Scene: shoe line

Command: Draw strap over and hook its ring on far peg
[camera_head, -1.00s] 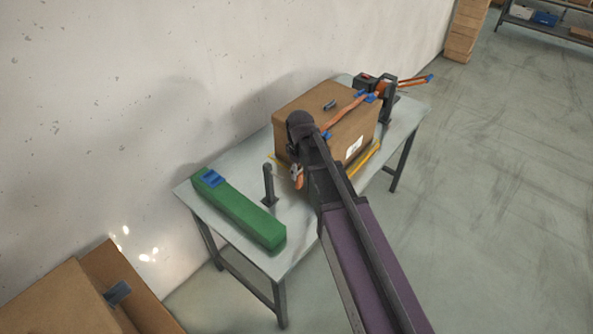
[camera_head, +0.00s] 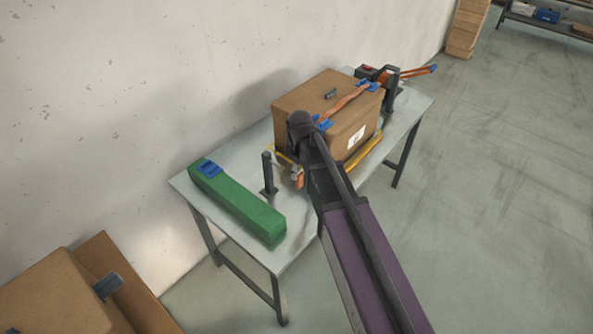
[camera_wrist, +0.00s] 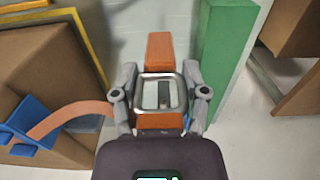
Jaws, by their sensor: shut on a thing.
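The orange strap (camera_head: 347,100) runs from the ratchet side across the top of the cardboard box (camera_head: 303,97) and down its near side. My gripper (camera_head: 296,171) is low beside the box, close to the dark upright peg (camera_head: 268,172). In the wrist view my gripper (camera_wrist: 160,88) is shut on the strap end, with the square metal ring (camera_wrist: 179,92) between its fingers. An orange tab (camera_wrist: 160,49) extends beyond the ring. Something small and dark shows through the ring; I cannot tell whether it is the peg. The ring's contact with the peg is unclear.
A long green block (camera_head: 240,207) with a blue clip lies on the table (camera_head: 258,255) left of the peg. A dark ratchet (camera_head: 392,85) stands at the far end. Blue corner guards (camera_head: 323,124) sit on the box edges.

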